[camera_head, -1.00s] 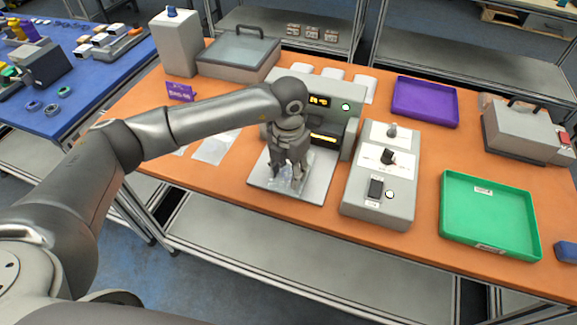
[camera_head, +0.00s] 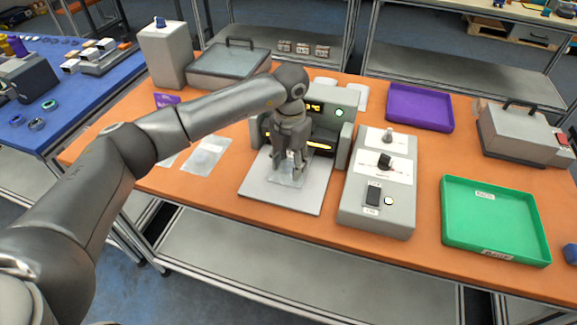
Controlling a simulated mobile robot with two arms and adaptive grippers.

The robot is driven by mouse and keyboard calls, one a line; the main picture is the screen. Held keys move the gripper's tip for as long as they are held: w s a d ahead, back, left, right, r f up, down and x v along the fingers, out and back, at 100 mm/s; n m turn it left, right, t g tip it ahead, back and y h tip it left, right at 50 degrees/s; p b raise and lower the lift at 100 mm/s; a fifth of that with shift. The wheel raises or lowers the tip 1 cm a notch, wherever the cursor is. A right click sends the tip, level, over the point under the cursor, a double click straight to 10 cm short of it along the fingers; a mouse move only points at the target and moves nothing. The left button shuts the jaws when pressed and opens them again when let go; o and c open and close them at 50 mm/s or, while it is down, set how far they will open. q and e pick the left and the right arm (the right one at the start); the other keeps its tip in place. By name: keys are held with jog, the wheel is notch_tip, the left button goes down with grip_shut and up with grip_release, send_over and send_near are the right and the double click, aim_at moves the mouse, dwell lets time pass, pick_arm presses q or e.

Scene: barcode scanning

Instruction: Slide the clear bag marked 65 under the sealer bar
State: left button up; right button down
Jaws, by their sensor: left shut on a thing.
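My left gripper (camera_head: 291,169) points down over the light plate (camera_head: 262,192) in front of the sealer (camera_head: 341,128). It is shut on a clear bag (camera_head: 289,180), which lies at or just above the plate. The gripper's fingers hide part of the bag, and its marking is too small to read. The sealer's glowing slot (camera_head: 320,146) shows just behind the gripper; I cannot tell whether the bag's far edge reaches under the bar. My right gripper is not in view.
A grey control box (camera_head: 350,213) with knobs stands close right of the plate. A green tray (camera_head: 447,212) and a purple tray (camera_head: 420,107) lie farther right. Other clear bags (camera_head: 206,155) lie left of the plate. A lidded grey box (camera_head: 228,62) stands behind the arm.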

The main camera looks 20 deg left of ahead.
pick_arm(q)
jog(key=o, duration=1.1)
